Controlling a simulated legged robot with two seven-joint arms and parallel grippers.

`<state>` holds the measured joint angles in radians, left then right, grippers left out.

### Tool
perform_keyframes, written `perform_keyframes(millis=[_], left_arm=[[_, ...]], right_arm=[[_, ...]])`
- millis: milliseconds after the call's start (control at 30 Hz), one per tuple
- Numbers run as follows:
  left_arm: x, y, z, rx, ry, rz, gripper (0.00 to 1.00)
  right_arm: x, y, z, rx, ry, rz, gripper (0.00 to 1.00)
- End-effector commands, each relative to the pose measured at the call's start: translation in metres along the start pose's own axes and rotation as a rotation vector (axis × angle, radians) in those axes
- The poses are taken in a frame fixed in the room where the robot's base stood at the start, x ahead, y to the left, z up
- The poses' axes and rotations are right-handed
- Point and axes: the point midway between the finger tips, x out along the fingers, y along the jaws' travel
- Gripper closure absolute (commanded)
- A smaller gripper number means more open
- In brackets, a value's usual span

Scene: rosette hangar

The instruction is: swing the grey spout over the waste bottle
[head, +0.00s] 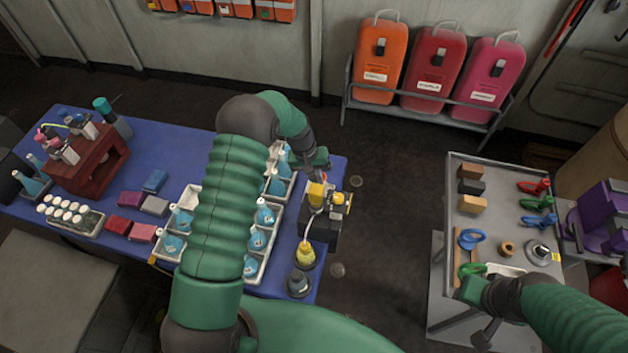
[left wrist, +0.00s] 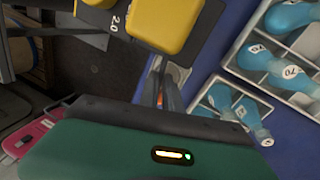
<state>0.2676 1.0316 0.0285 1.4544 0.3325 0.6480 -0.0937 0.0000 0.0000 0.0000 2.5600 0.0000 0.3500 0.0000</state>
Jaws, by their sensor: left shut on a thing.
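A small dispenser with yellow parts and a dark grey body (head: 320,230) stands at the right end of the blue table. Its yellow block also shows in the left wrist view (left wrist: 165,22). My left gripper (head: 318,166) is shut just behind the dispenser's yellow top. It seems to hold the grey spout, but its jaws are mostly hidden and the spout is hard to make out. A yellow bottle (head: 305,254) and a dark grey bottle (head: 298,284) stand in front of the dispenser; I cannot read which is waste.
White trays of blue bottles (head: 256,240) lie left of the dispenser, partly under my left arm. A red-brown rack (head: 90,165) and coloured boxes stand farther left. The grey cart (head: 447,215) at right carries tools and blocks. Floor between table and cart is clear.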

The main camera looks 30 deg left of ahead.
Motion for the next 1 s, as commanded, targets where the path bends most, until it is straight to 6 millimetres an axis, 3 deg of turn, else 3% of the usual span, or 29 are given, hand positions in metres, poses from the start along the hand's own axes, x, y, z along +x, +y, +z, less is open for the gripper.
perform_keyframes(millis=[33,467,500,633,1000], left_arm=[[-0.0030,0.0002,-0.0072,0.006,0.019,0.000,1.00],[-0.0036,0.0025,-0.0070,0.015,0.018,0.001,1.00],[-0.0036,0.0027,-0.0066,0.015,0.016,0.001,0.87],[-0.0024,0.0026,-0.0047,0.014,0.011,0.001,0.70],[-0.0074,0.0021,-0.0019,0.014,0.007,0.002,0.70]], right_arm=[[0.0009,0.0000,0.0002,0.000,0.000,0.000,0.64],[0.0009,0.0000,0.0002,0.000,0.000,0.000,0.64],[0.0009,0.0000,0.0002,0.000,0.000,0.000,0.64],[0.0009,0.0000,0.0002,0.000,0.000,0.000,0.64],[0.0025,0.0000,0.0006,0.000,0.000,0.000,0.64]])
